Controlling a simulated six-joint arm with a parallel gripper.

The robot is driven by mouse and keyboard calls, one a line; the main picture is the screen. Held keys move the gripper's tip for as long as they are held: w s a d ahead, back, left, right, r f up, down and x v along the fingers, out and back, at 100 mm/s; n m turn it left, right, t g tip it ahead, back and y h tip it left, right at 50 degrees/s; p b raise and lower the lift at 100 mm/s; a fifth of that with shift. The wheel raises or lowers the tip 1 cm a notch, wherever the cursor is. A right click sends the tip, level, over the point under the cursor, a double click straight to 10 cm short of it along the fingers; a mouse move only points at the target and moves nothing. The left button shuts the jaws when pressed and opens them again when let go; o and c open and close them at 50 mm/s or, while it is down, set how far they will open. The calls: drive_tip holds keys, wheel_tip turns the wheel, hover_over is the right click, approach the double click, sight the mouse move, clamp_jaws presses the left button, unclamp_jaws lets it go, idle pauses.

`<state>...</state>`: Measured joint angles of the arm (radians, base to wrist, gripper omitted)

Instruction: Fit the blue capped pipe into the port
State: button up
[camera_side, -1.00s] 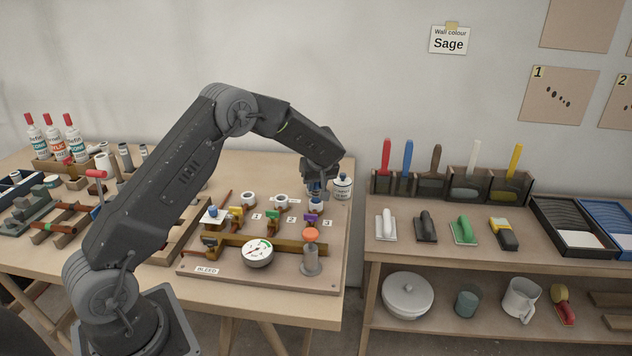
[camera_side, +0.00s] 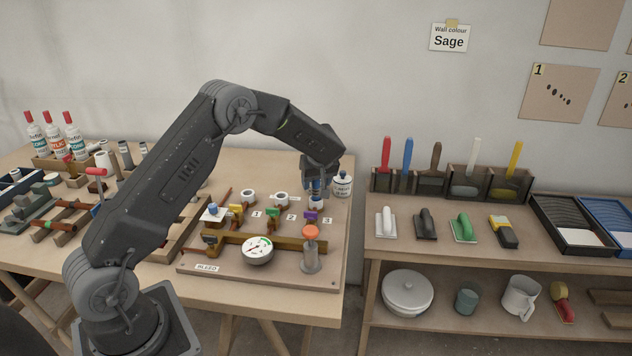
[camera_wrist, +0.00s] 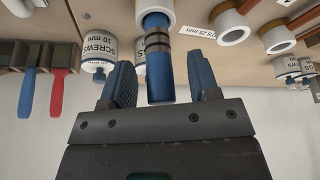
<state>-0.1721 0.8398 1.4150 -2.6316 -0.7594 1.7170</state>
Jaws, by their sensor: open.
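The blue capped pipe (camera_wrist: 160,75) has dark bands near the port end. In the wrist view its banded end reaches into the white-rimmed port (camera_wrist: 140,17); how deep it sits cannot be told. My gripper (camera_wrist: 159,82) is open, with one blue finger on each side of the pipe and a gap to both. In the side view my gripper (camera_side: 316,190) points down over the port (camera_side: 316,203) at the right end of the row, behind the purple valve (camera_side: 311,215). My fingers mostly hide the pipe there.
Two more white-rimmed ports (camera_side: 282,198) (camera_side: 248,196) stand to the left on the board. A white jar (camera_side: 342,184) stands close right of my gripper. Shelves with tools lie to the right.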

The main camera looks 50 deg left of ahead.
drive_tip(key=shift+v, duration=2.85)
